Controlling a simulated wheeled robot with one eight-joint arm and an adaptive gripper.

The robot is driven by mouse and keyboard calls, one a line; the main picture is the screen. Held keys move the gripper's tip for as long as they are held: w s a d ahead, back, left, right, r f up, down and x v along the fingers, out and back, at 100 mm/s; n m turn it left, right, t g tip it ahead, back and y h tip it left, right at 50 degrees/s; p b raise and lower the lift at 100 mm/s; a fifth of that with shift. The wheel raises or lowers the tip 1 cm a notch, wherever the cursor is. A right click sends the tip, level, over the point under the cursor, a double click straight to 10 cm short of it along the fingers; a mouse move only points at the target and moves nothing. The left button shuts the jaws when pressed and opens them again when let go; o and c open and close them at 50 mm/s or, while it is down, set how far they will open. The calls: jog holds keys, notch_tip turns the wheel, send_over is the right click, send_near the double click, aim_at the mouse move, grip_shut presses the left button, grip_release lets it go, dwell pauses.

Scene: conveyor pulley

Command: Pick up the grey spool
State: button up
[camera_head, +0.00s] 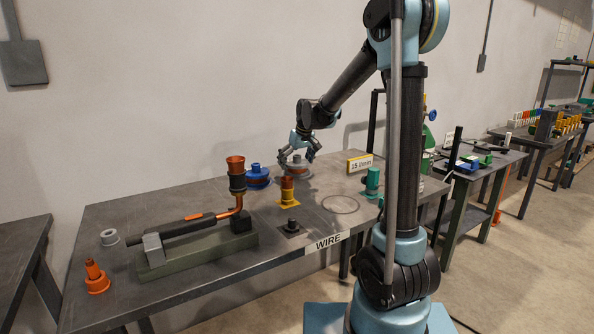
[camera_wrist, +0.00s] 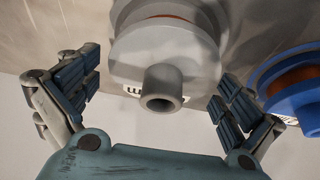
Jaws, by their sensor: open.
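The grey spool (camera_head: 297,170), with orange winding, sits at the back of the table below my gripper (camera_head: 301,150). The wrist view shows the grey spool (camera_wrist: 165,60) large, with its round hub pointing toward the camera. My gripper (camera_wrist: 157,92) is open, with one ribbed finger on each side of the hub. The fingers look apart from the spool, but their exact height over it is hard to tell. The spool's far side is cut off by the wrist view's top edge.
A blue spool (camera_head: 257,176) stands close beside the grey one and shows at the right in the wrist view (camera_wrist: 292,85). An orange cylinder on a yellow base (camera_head: 288,192) stands in front. A 15-Unnett sign (camera_head: 360,163) is to the right. A WIRE label (camera_head: 328,242) marks the front edge.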

jog(key=shift+w+a+f, duration=0.15)
jog(key=shift+w+f, duration=0.05)
jog(key=shift+f, duration=0.4)
jog(key=c, duration=1.7)
jog(key=shift+r, duration=0.1)
